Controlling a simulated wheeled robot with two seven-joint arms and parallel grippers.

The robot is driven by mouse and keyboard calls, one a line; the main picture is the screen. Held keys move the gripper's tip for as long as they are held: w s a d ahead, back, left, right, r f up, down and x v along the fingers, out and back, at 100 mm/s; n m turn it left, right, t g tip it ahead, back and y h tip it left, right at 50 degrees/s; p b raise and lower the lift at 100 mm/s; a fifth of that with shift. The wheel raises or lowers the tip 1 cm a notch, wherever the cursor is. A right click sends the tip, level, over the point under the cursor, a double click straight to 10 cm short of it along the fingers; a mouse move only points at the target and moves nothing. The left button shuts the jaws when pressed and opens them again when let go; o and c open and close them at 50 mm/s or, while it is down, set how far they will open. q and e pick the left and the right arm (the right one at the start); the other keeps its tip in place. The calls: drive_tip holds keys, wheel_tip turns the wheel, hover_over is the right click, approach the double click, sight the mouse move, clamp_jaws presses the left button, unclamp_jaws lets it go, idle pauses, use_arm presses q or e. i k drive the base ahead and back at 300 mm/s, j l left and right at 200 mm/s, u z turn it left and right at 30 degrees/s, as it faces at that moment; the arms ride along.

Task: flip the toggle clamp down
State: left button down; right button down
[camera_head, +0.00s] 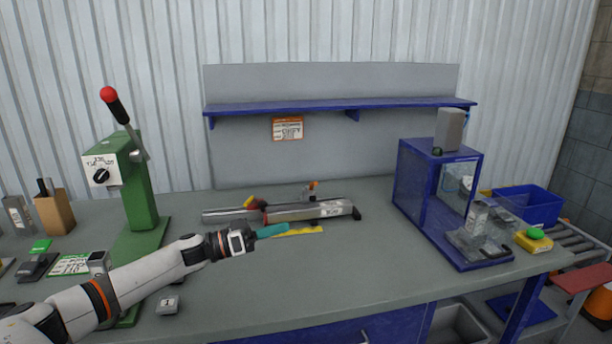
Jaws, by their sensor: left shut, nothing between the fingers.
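A small metal fitting with an orange tip (312,187) stands up at the back of a grey metal bar fixture (310,211) in the middle of the table. It looks like the toggle clamp, but it is too small to tell its handle position surely. A red and yellow piece (254,203) lies at the left part of the bars. My left gripper (272,230) comes in from the left, its teal fingers shut and empty. It is in front of the bars, below and left of the orange tip. My right gripper is out of view.
A green press (142,190) with a red-knobbed lever stands at the left. A blue-framed box (418,190) with clear and grey parts before it stands at the right. A yellow strip (306,231) lies by my gripper. The front middle of the table is clear.

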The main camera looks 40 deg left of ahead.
sight(309, 189)
drive_tip(key=i+j, duration=0.4)
drive_tip(key=j, duration=0.15)
drive_tip(key=i+j, duration=0.45)
